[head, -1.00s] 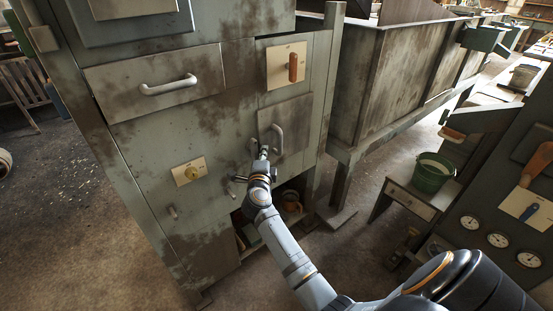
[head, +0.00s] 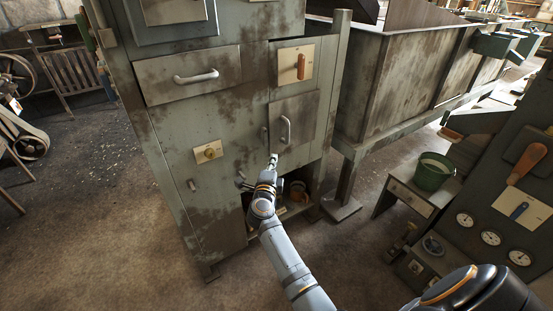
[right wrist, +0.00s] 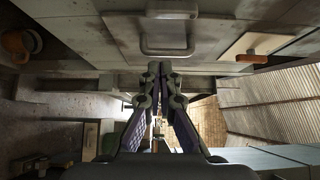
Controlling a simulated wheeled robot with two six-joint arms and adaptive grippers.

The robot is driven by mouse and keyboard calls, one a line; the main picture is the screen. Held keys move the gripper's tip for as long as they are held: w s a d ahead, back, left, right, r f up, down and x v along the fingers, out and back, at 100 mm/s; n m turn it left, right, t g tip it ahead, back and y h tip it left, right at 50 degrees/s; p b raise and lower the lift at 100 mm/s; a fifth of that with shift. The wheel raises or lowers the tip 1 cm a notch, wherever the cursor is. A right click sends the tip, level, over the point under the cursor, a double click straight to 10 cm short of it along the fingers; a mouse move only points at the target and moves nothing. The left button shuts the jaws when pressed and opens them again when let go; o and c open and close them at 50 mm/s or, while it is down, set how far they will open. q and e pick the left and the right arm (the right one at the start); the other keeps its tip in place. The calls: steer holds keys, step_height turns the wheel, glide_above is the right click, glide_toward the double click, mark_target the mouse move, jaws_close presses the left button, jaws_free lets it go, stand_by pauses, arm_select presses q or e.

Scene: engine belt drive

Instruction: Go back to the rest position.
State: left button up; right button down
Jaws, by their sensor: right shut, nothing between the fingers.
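My right gripper (head: 273,160) is shut and empty in the head view. It appears just below and left of the vertical handle (head: 285,130) on the small cabinet door (head: 301,110), apart from it. In the right wrist view my right gripper (right wrist: 160,68) has its fingertips together, with a pale U-shaped handle (right wrist: 166,52) just beyond them. The door looks closed or nearly so. My left gripper is not in view.
A metal trough (head: 400,85), a green bucket (head: 433,172) and a gauge panel (head: 510,190) stand to the right. Open floor lies front left.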

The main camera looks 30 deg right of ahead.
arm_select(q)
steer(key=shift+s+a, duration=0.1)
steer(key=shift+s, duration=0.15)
